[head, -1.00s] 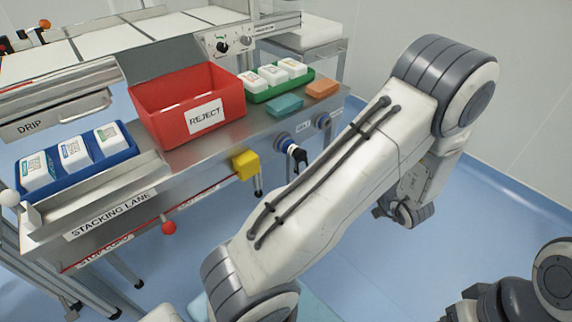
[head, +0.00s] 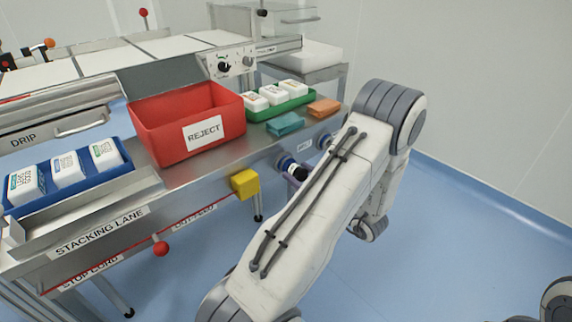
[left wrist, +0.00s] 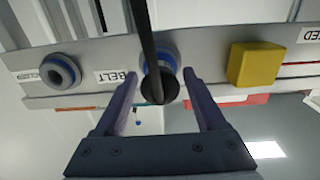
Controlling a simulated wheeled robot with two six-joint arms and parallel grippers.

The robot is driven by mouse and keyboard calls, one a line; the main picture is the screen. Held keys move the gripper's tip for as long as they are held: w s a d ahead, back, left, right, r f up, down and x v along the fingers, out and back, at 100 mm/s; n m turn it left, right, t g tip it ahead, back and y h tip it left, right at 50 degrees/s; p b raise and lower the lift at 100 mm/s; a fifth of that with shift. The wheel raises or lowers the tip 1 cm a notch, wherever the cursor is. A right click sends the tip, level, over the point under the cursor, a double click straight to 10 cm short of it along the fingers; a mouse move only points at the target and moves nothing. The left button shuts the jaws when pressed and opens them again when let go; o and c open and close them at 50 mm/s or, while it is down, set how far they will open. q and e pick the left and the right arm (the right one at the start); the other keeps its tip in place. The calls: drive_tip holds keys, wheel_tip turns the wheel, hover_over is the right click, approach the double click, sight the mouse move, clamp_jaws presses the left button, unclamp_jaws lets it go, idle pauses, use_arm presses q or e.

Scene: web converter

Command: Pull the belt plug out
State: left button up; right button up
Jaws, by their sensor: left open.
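The belt plug (left wrist: 158,90) is a black round plug with a black cable, sitting at a blue-ringed socket (left wrist: 158,60) beside the BELT label (left wrist: 117,77) in the left wrist view. My left gripper (left wrist: 160,76) is open, with one finger on each side of the plug; I cannot tell whether they touch it. In the head view the plug (head: 299,173) shows as a dark end on the table's front edge, partly beside my left arm. My right gripper is not in view.
A second blue-ringed socket (left wrist: 62,72) lies beside the label. A yellow block (head: 245,183) juts from the front edge near the plug. A red stop cord with a red ball (head: 161,248) hangs below. A red REJECT bin (head: 165,132) stands above on the table.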

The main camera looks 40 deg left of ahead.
use_arm(q)
drive_tip(key=shift+a, duration=0.45)
idle(0.5)
drive_tip(key=shift+d, duration=0.1)
clamp_jaws()
